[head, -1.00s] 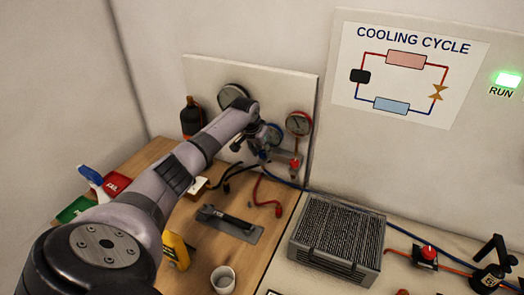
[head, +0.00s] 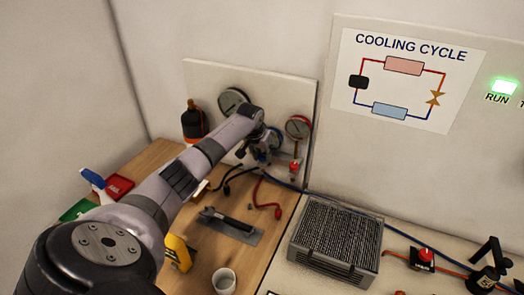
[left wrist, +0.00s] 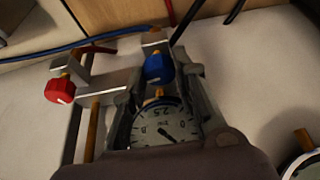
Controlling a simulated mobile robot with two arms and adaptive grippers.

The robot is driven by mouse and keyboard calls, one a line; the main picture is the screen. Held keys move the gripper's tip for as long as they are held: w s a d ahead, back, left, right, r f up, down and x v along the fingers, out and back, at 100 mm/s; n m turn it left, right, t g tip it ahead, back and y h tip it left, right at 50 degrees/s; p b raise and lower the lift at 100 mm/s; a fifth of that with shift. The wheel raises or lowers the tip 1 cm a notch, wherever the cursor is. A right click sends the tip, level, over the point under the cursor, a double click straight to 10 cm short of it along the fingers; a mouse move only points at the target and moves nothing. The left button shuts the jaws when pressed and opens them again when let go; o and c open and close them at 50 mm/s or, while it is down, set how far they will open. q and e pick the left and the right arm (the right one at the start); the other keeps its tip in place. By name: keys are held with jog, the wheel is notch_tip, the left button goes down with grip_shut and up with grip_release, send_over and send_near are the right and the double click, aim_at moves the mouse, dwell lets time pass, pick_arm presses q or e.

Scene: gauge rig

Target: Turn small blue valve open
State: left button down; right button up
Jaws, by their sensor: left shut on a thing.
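The small blue valve's knob (left wrist: 158,68) sits between the two fingers of my left gripper (left wrist: 163,77) in the left wrist view. The gripper is shut on it. A round gauge (left wrist: 165,126) with a white dial lies just below the knob in that view, partly covered by my gripper. In the head view my left gripper (head: 259,156) is at the manifold in front of the board, and it mostly hides the blue knob. A red valve knob (left wrist: 60,90) stands to the left in the wrist view, apart from the fingers. My right gripper is not in view.
A red-rimmed gauge (head: 298,127) and a large gauge (head: 232,101) are on the board. Red and black hoses lie on the wooden bench below. A finned grey unit (head: 337,238) stands to the right. A white cup (head: 223,281) is near the front.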

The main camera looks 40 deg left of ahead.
pick_arm(q)
jog(key=shift+d+r+n+y+p, duration=0.1)
jog(key=shift+r+n+y+p, duration=0.2)
jog(key=shift+n+p, duration=0.55)
jog(key=shift+w+d+f+n+g+y+p, duration=0.15)
jog(key=shift+n+g+y+p, duration=0.25)
jog(key=shift+n, duration=1.45)
jog(key=n+g+y, duration=0.1)
jog(key=n, duration=0.1)
jog(key=shift+f+n, duration=0.15)
jog(key=shift+n, duration=0.25)
jog(key=shift+w+f+n+g+b, duration=0.1)
jog(key=shift+n+g+b, duration=0.3)
jog(key=shift+n, duration=0.5)
jog(key=n+g+b, duration=0.1)
jog(key=n+b, duration=0.1)
jog(key=b, duration=0.1)
jog(key=n+b, duration=0.3)
jog(key=b, duration=0.1)
jog(key=shift+w+f+g+y, duration=0.1)
jog(key=shift+g+y, duration=0.3)
jog(key=shift+r+n+g+b, duration=0.25)
jog(key=shift+n+b, duration=0.35)
jog(key=shift+b, duration=0.55)
